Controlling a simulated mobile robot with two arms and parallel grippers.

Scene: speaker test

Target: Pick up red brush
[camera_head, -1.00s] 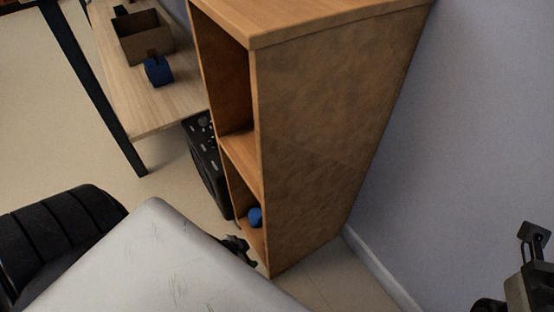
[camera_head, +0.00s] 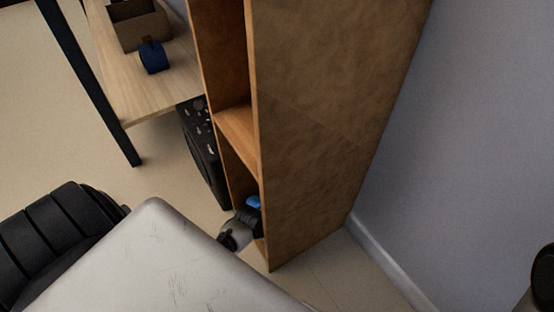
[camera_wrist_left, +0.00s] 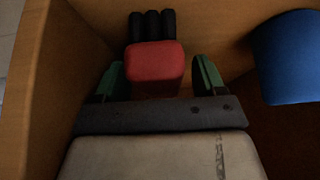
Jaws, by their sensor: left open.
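The red brush (camera_wrist_left: 155,68), a red block with several black rounded pieces beyond it, lies in a wooden compartment in the left wrist view. My left gripper (camera_wrist_left: 159,78) is open, with one green fingertip on each side of the red block. I cannot tell whether the fingers touch it. In the head view my left gripper (camera_head: 246,219) reaches into the lower compartment of the wooden shelf (camera_head: 325,130), and the brush is hidden there. My right gripper is out of view; only a dark part of my right arm shows at the right edge.
A blue object (camera_wrist_left: 290,55) stands close to the right of the brush; it also shows in the head view (camera_head: 254,202). Shelf walls (camera_wrist_left: 50,60) enclose the gripper. A table (camera_head: 150,95) holds a brown box (camera_head: 138,30) and a blue item (camera_head: 153,57). A wall is right.

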